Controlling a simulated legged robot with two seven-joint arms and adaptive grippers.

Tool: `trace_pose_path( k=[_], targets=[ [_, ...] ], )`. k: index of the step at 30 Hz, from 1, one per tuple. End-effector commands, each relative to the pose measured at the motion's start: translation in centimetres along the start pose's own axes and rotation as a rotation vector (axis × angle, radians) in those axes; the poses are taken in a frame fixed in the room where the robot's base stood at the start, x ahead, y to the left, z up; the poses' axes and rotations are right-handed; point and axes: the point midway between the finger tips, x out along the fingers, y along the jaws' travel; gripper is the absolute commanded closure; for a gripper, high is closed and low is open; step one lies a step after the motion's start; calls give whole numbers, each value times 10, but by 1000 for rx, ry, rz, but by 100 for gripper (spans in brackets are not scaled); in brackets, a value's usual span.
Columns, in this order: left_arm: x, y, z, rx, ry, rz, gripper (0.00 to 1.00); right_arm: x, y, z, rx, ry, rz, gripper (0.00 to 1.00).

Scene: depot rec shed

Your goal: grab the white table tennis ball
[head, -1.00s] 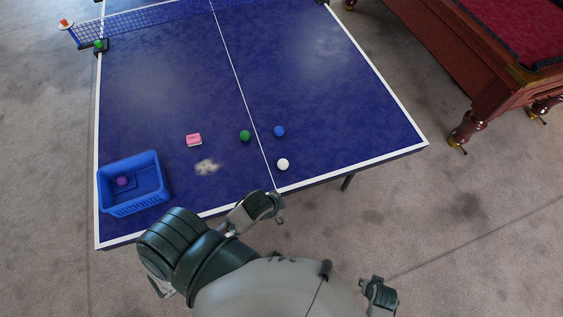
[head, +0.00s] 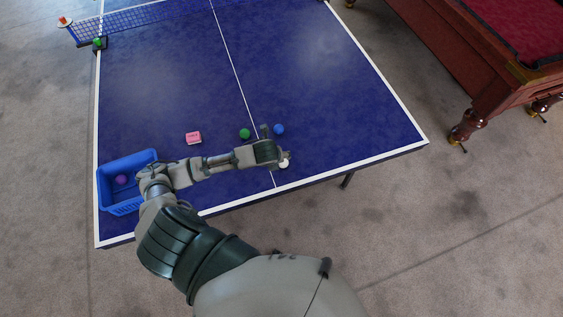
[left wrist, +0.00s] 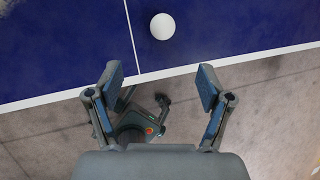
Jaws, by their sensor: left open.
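The white table tennis ball (head: 284,163) rests on the blue table near its front edge, just right of the centre line. In the head view my left gripper (head: 277,146) is beside it and covers part of it. In the left wrist view the white ball (left wrist: 162,26) lies fully visible beyond the fingertips. There my left gripper (left wrist: 159,80) is open and empty, with the ball roughly in line with the gap between its fingers. I cannot see my right gripper clearly in either view.
A green ball (head: 245,133) and a blue ball (head: 279,129) lie just behind the gripper. A blue basket (head: 116,204) holding a purple ball (head: 121,180) stands at the table's left front corner. The table's right half is clear.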

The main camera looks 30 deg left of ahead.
Motion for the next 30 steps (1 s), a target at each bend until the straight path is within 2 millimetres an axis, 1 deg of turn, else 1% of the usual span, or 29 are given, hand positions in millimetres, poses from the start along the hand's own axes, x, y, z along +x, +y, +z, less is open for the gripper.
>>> trace_pose_path(
  k=[2, 9, 12, 15, 20, 23, 27, 30],
  targets=[
    [16, -1, -3, 0, 5, 3, 21, 1, 2, 0, 0, 1, 0, 60],
    [74, -2, -3, -3, 5, 2, 21, 2, 2, 0, 0, 0, 0, 60],
    [94, 0, -2, -4, 4, 0, 21, 3, 1, 0, -1, -1, 1, 60],
    [106, 0, -2, -4, 4, -1, 21, 3, 0, 0, 0, -1, 2, 60],
    [117, 1, -2, -4, 4, -2, 21, 3, 0, 0, 1, -2, 2, 60],
    [131, 1, -3, -5, 4, -1, 21, 2, 0, 0, 1, -2, 1, 60],
    [154, 0, -4, -4, 5, -1, 21, 3, -2, 0, 2, -1, -1, 60],
    [162, 0, -4, -2, 3, 0, 21, 4, -3, -1, 2, -1, -2, 60]
  ],
)
